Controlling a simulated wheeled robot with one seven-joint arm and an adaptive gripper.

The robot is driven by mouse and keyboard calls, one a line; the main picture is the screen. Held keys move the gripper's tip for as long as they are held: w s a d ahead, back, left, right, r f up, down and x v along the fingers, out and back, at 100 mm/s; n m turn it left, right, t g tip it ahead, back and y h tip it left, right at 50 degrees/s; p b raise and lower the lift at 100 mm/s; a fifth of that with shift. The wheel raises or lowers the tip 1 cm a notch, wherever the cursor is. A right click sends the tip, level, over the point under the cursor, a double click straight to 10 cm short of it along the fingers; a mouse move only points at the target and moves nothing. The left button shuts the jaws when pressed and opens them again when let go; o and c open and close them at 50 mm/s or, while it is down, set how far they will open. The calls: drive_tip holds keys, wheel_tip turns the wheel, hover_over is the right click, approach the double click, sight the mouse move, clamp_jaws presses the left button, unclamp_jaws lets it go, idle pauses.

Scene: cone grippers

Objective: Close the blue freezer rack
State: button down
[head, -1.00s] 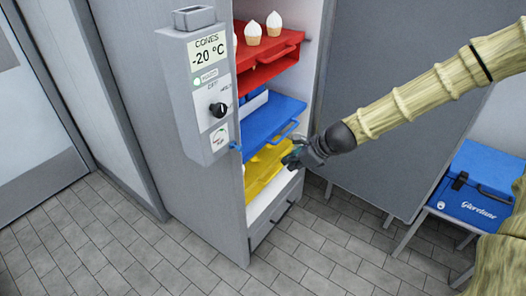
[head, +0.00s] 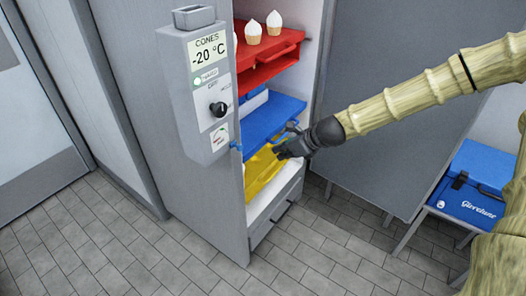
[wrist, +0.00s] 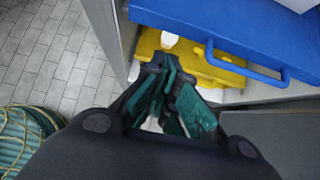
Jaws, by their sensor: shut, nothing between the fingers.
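The blue rack (head: 268,120) sits in the freezer cabinet, between the red rack above and the yellow rack below. It sticks out of the cabinet's front, with a bar handle on its front edge. In the wrist view the blue rack (wrist: 215,22) fills the top, and its blue handle (wrist: 245,65) runs across at upper right. My gripper (head: 280,153) is shut and empty, just below the blue rack's front and in front of the yellow rack. In the wrist view my gripper (wrist: 175,75) points toward the yellow rack. I cannot tell whether it touches anything.
The red rack (head: 268,70) with white-topped cones is above. The yellow rack (head: 262,172) is below, partly hidden by my gripper. A grey control box (head: 207,90) juts from the cabinet's left side. A blue cooler (head: 472,185) stands at right. The floor in front is clear.

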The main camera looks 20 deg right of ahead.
drive_tip(key=w+a+f+p, duration=0.1)
drive_tip(key=w+a+f, duration=0.2)
drive_tip(key=w+a, duration=0.1)
drive_tip(key=shift+w+a+f, duration=0.2)
drive_tip(key=shift+w+a, duration=0.05)
drive_tip(key=shift+w, duration=0.65)
